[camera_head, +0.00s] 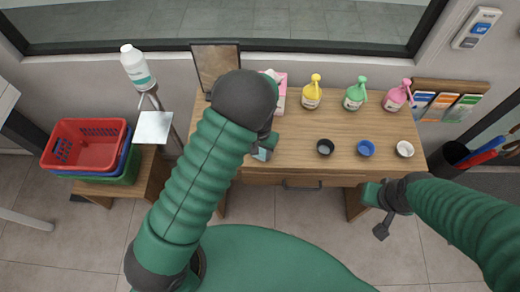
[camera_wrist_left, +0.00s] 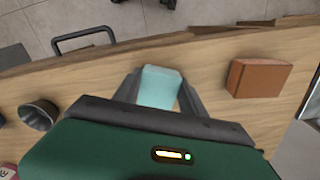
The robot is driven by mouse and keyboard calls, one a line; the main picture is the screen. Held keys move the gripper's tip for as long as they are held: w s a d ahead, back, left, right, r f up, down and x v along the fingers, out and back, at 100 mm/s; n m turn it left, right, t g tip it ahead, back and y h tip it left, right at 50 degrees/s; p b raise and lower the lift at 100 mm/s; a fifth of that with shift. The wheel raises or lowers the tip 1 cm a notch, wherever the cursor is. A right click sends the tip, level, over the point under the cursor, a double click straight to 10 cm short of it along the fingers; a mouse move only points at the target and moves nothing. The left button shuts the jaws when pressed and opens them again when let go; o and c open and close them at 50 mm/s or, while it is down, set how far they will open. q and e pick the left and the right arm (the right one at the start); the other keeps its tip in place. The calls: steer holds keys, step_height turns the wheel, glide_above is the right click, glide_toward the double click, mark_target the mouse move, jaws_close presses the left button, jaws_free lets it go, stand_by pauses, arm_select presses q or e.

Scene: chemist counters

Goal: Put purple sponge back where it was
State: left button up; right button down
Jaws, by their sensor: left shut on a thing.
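I see no purple sponge in either view. My left gripper (camera_head: 262,148) is over the left part of the wooden table, mostly hidden by its own arm. In the left wrist view, its two dark fingers (camera_wrist_left: 160,92) are shut on a pale teal block (camera_wrist_left: 160,86); a small part of the block (camera_head: 261,154) shows in the head view. An orange-brown block (camera_wrist_left: 258,78) lies on the table to the right of the fingers in the wrist view. My right gripper (camera_head: 382,226) hangs in front of the table's right end; its jaw opening is unclear.
The table (camera_head: 315,165) bears yellow (camera_head: 312,95), green (camera_head: 355,95) and pink (camera_head: 397,97) bottles at the back. Black (camera_head: 325,147), blue (camera_head: 366,148) and white (camera_head: 404,149) cups stand nearer the front. A framed panel (camera_head: 215,65) stands at the back left.

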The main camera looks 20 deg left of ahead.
arm_select(q)
steer(key=shift+f, duration=0.15)
steer(key=o, duration=1.1)
steer(key=shift+w, duration=0.15)
steer(key=shift+o, duration=1.4)
steer(key=shift+a, duration=0.2)
steer(key=shift+o, duration=0.2)
steer(key=shift+a, duration=0.25)
steer(key=shift+d+r, duration=0.1)
steer(key=shift+r, duration=0.3)
step_height(320, 180, up, 11)
steer(key=b, duration=0.2)
steer(key=s+a+r+n+t, duration=0.1)
steer(key=s+a, duration=0.2)
steer(key=s, duration=0.4)
steer(key=s+a+r+t, duration=0.2)
steer(key=s, duration=0.5)
steer(key=b+x, duration=0.3)
steer(key=x, duration=0.1)
steer(key=shift+d+f+b, duration=0.1)
steer(key=shift+f+b, duration=0.25)
steer(key=shift+b, duration=0.05)
arm_select(e)
steer(key=x, duration=0.4)
steer(key=s+x, duration=0.1)
steer(key=shift+w+a+f, duration=0.15)
steer(key=shift+a+f, duration=0.05)
steer(key=shift+f, duration=0.3)
